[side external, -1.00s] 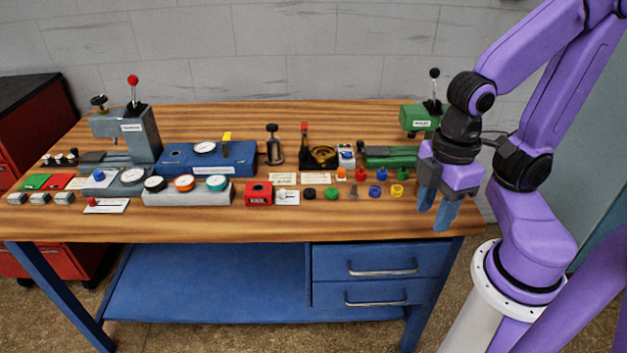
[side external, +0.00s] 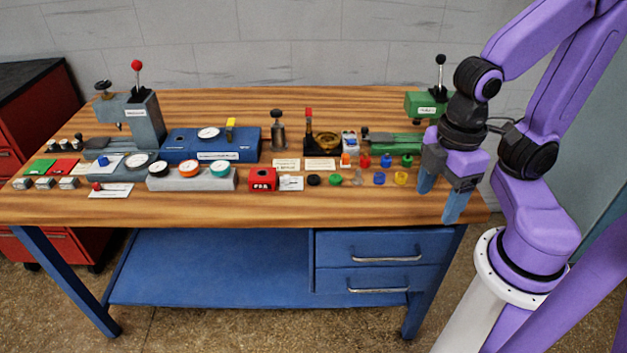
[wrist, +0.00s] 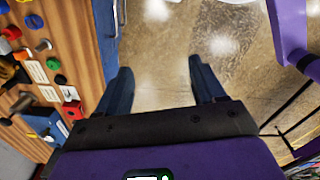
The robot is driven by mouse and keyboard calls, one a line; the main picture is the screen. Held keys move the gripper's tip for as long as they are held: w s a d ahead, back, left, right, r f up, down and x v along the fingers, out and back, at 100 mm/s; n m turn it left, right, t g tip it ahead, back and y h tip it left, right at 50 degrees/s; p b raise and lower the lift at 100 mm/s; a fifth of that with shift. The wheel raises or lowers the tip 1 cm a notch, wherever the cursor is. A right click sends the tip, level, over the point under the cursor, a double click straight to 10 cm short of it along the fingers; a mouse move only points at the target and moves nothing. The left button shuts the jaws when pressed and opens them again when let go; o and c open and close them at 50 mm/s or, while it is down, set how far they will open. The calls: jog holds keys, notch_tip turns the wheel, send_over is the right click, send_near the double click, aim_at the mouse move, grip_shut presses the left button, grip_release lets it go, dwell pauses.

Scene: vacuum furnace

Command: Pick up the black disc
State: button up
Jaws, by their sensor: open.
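The small black disc (side external: 313,180) lies flat on the wooden bench top near the front, at the left end of a row of small coloured parts. In the wrist view it seems to be the dark round piece (wrist: 53,93) at the left, beside a green one. My gripper (side external: 440,198) hangs over the front right corner of the bench, well to the right of the disc. Its two blue fingers are apart with nothing between them. In the wrist view the open fingers (wrist: 160,68) point over bare floor.
A green disc (side external: 336,180), a blue part (side external: 379,179) and a yellow part (side external: 400,178) stand right of the black disc. A red box (side external: 263,180) and a white card (side external: 291,184) are close on its left. The bench front strip (side external: 330,210) is clear.

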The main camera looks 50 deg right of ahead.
jog(key=w+a+m, duration=0.3)
jog(key=w+m, duration=0.5)
jog(key=w, duration=0.1)
jog(key=m, duration=2.7)
send_over(313, 177)
notch_tip(313, 177, down, 14)
jog(key=shift+f, duration=0.2)
jog(key=shift+s+f, duration=0.1)
jog(key=shift+f, duration=2.7)
jog(key=c, duration=1.1)
